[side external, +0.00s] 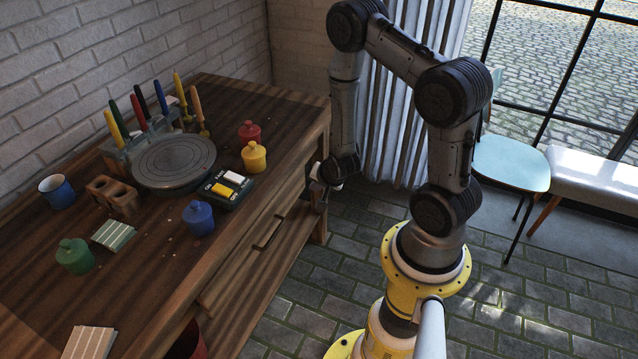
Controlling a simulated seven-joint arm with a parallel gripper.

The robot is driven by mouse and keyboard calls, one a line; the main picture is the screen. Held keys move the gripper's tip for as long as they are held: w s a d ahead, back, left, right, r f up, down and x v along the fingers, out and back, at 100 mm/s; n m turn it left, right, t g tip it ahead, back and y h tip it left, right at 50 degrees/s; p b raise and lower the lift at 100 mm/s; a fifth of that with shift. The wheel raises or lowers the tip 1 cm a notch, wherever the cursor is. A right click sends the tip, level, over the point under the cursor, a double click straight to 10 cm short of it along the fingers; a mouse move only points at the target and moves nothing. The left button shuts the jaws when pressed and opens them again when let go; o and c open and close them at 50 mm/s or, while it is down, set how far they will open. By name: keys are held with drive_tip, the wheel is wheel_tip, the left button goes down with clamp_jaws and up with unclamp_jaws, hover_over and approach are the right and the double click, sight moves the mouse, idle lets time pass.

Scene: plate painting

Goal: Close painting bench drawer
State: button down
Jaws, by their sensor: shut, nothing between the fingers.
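The wooden painting bench (270,120) stands along the brick wall in the side external view. A drawer front (252,262) with a slot-like handle (268,233) shows on its front side, below the top. How far the drawer stands out is hard to tell from this angle. My gripper (318,184) is shut and empty. It is low beside the bench front, near its far right end, below the level of the bench top. The fingertips are small and partly dark, and I cannot tell whether they touch the wood.
On the bench stand a round turntable (174,160), a blue pot (198,217), a yellow pot (254,156), a red pot (249,133) and a green pot (75,256). A chair (508,162) and a white bench (595,178) are at right. Tiled floor (310,290) before the drawer is clear.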

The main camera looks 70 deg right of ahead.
drive_tip(key=c, duration=1.6)
unclamp_jaws()
drive_tip(key=v, duration=0.2)
drive_tip(key=shift+s+a+r, duration=0.15)
drive_tip(key=shift+s+r, duration=0.05)
drive_tip(key=shift+r, duration=0.1)
drive_tip(key=c, duration=1.3)
unclamp_jaws()
drive_tip(key=shift+s+a, duration=0.1)
drive_tip(key=shift+c, duration=0.2)
drive_tip(key=shift+o, duration=0.9)
drive_tip(key=s+a+f+n+g+y, duration=0.3)
drive_tip(key=a+f+g+y, duration=0.1)
drive_tip(key=a+f, duration=0.1)
drive_tip(key=shift+a+n+g, duration=0.3)
drive_tip(key=shift+a+n, duration=0.1)
drive_tip(key=shift+a, duration=0.5)
drive_tip(key=n+t+h, duration=0.4)
drive_tip(key=n+h, duration=1)
drive_tip(key=n, duration=0.9)
approach(273, 238)
drive_tip(key=x, duration=1.1)
drive_tip(key=shift+d+f, duration=0.1)
drive_tip(key=shift+d, duration=0.15)
